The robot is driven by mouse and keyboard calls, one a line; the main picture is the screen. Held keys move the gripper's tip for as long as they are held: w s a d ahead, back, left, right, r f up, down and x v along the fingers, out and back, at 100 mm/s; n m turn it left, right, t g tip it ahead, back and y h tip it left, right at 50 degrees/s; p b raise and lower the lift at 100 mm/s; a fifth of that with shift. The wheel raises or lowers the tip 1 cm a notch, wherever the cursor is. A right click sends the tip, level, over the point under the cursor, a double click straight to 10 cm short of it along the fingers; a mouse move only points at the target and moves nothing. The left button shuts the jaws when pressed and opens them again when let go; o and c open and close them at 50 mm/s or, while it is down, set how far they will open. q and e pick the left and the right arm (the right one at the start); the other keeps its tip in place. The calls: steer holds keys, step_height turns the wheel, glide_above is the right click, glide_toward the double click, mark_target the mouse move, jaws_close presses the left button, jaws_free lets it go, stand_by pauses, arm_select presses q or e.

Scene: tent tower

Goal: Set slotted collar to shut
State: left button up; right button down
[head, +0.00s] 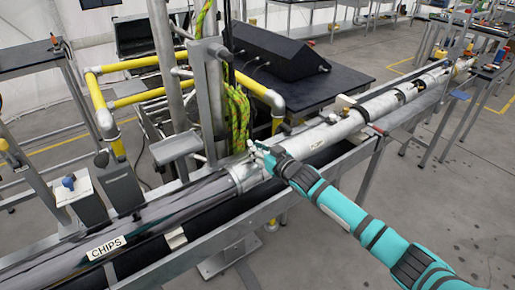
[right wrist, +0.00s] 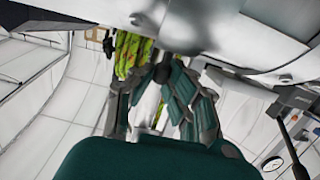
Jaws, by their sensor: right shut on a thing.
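The slotted collar (head: 242,177) appears as a pale metal ring around the long pipe, left of my right gripper. My right gripper (head: 262,155) is at the collar's upper right side, its fingers shut on a small part there. In the right wrist view the fingers (right wrist: 165,92) close around a small dark knob-like piece (right wrist: 162,72) below the grey metal surface (right wrist: 225,35). The fingers hide most of the held part, and the collar's slot cannot be made out. My left gripper is not in view.
The long pipe (head: 330,130) lies along a metal frame, with a "CHIPS" label (head: 106,247) at its near end. A post with a yellow-green rope (head: 237,118) stands just behind the collar. Yellow rails (head: 140,98) and a black console (head: 275,52) are beyond.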

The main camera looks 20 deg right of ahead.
steer(key=c, duration=1.5)
jaws_free()
steer(key=shift+w+r, duration=0.1)
steer(key=shift+r, duration=0.45)
steer(key=shift+o, duration=1.2)
steer(key=shift+f, duration=0.25)
steer(key=shift+s+d+f, duration=0.1)
steer(key=shift+s+d, duration=0.05)
steer(key=shift+s, duration=0.45)
steer(key=v, duration=1.1)
